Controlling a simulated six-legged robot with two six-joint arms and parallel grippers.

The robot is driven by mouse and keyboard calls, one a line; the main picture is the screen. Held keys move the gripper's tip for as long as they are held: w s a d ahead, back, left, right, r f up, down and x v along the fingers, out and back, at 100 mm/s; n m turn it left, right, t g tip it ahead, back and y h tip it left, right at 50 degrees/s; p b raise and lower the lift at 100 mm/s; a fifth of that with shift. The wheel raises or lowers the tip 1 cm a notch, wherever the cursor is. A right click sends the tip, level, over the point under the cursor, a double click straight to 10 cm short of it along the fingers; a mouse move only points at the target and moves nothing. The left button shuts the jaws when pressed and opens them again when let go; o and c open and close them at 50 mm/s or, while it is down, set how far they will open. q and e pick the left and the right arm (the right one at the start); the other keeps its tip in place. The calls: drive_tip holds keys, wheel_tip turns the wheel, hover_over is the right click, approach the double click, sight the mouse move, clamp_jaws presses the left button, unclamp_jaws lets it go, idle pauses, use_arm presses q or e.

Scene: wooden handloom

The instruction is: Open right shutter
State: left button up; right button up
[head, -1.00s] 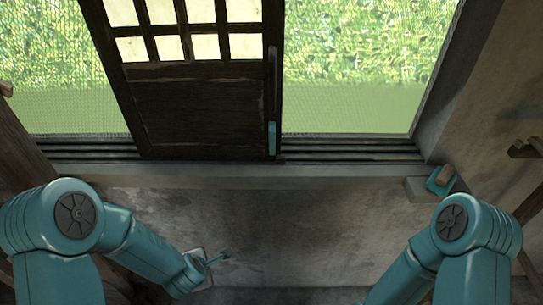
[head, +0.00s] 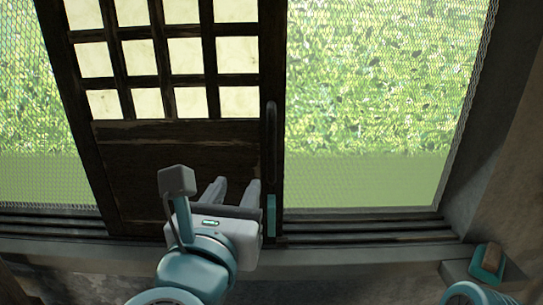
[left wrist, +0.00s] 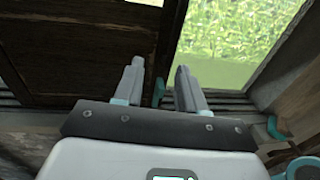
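The shutter (head: 180,155) is a dark wooden sliding panel with pale lattice panes above a solid lower board. It stands in its track, with an open gap to its right. Along its right edge are a dark upright handle (head: 271,140) and a teal piece (head: 271,214) below it. My left gripper (head: 232,190) is open and empty in front of the lower board, just left of the handle. In the left wrist view its fingers (left wrist: 158,82) are apart, with the teal piece (left wrist: 158,91) showing between them; I cannot tell whether they touch. My right gripper is out of view.
The track sill (head: 365,230) runs below the window. Green mesh and foliage (head: 370,90) fill the opening right of the shutter. A small teal and brown object (head: 487,262) sits on a ledge at right, near the wall. Part of my right arm shows at bottom right.

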sight(271, 148)
use_arm(q)
drive_tip(key=shift+m+h, duration=0.3)
drive_tip(key=shift+h, duration=0.2)
drive_tip(key=w+d+p, duration=0.1)
drive_tip(key=w, duration=0.3)
drive_tip(key=w+d+p, duration=0.1)
drive_tip(key=w+d, duration=0.1)
drive_tip(key=w, duration=0.3)
drive_tip(key=w+d+p, duration=0.1)
drive_tip(key=w, duration=0.3)
drive_tip(key=shift+w+d+r, duration=0.3)
drive_tip(key=shift+d+r, duration=0.05)
drive_tip(key=shift+d, duration=0.05)
drive_tip(key=shift+w+f, duration=0.1)
drive_tip(key=shift+w, duration=0.4)
drive_tip(key=shift+s, duration=0.15)
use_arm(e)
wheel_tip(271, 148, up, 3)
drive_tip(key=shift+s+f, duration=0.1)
use_arm(q)
drive_tip(key=shift+c, duration=0.7)
clamp_jaws()
